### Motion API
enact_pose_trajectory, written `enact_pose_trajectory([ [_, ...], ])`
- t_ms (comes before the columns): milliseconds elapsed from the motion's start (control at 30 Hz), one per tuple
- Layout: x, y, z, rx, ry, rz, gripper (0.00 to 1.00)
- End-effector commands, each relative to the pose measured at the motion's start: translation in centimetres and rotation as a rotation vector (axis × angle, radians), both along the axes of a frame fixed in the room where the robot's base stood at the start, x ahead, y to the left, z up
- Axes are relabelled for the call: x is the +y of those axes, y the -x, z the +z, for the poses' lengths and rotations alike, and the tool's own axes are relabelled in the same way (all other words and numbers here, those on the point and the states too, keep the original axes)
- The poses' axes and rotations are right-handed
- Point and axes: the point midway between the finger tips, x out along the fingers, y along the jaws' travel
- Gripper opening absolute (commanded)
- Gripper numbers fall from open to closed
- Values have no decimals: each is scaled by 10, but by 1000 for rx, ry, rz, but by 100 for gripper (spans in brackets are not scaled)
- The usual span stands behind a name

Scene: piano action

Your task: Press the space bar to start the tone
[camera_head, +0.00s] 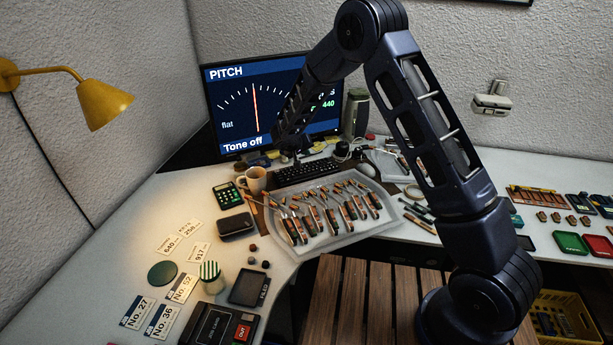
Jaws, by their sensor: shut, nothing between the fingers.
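A black keyboard (308,172) lies on the desk in front of the monitor. Its space bar is too small to make out at this size. The monitor (232,112) shows a pitch dial with the words "PITCH", "flat" and "Tone off"; its needle stands near upright. My gripper (293,158) points down at the keyboard's far edge, left of its middle. Its fingers are small and dark and look shut, with nothing seen between them. I cannot tell whether the tips touch the keys. My forearm covers the right part of the screen.
A grey-green bottle (356,112) stands behind, and a mouse (364,169) lies to the right. The desk's left side is partly clear.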

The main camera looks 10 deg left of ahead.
Motion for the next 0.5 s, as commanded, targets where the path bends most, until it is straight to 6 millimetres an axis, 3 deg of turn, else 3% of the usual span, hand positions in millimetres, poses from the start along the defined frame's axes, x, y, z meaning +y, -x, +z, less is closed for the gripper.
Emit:
enact_pose_trajectory([
  [500,0,0,-53,1,2,1,0],
])
